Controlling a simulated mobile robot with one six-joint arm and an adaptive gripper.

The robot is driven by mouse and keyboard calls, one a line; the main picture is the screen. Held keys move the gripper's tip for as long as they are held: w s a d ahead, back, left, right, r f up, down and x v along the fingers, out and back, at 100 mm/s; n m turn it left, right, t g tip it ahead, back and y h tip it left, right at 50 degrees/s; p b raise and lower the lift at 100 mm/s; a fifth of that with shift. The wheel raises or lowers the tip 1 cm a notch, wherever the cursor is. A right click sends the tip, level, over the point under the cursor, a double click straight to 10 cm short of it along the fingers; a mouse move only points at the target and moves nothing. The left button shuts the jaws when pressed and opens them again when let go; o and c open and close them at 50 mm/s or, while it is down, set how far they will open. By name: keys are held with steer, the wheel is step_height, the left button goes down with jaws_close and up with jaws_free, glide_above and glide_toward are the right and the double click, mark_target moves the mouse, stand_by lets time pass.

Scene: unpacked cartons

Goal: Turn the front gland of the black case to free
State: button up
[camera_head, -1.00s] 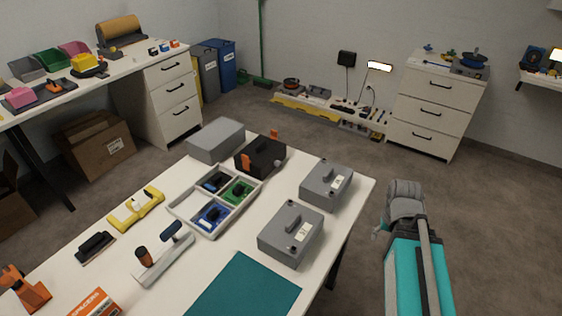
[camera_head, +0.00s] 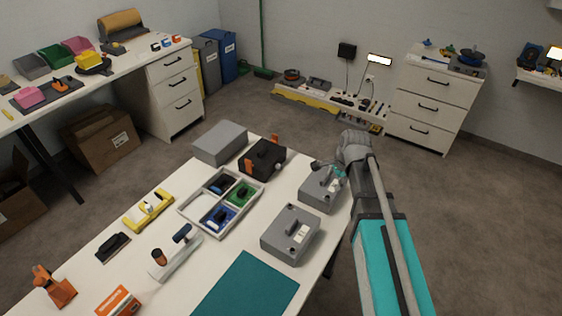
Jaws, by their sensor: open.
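The black case (camera_head: 262,161) stands at the far end of the white table. It has an orange part (camera_head: 247,163) on its left side, another orange part (camera_head: 275,139) at the back, and a light grey round knob (camera_head: 279,167) on its right side. I cannot tell from this distance how any gland on it is turned. My gripper (camera_head: 330,168) is over the far grey case (camera_head: 318,192), right of the black case and apart from it. It is small in view; its fingers look open and empty.
A second grey case (camera_head: 291,234) stands nearer on the table. A divided tray (camera_head: 188,207) with blue and green pieces lies left of the grey cases. A plain grey box (camera_head: 219,143) is left of the black case. A teal mat (camera_head: 246,287) lies in front.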

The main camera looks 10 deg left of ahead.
mark_target(280, 166)
steer(key=w+a+r+m+y+p, duration=0.1)
steer(key=w+a+r+m+p, duration=0.1)
steer(key=a+m, duration=0.3)
steer(key=w+a+r+m+y+p, duration=0.1)
steer(key=w+a+r+m+p, duration=0.2)
steer(key=a, duration=0.7)
steer(key=shift+w+a+r+m+t, duration=0.3)
steer(key=shift+w+r+m, duration=0.2)
steer(key=shift+r+m, duration=0.3)
steer(key=shift+f, duration=0.2)
steer(key=b+x, duration=1.2)
steer(key=x, duration=0.1)
steer(key=shift+f+b, duration=0.3)
steer(key=shift+b, duration=0.1)
jaws_close()
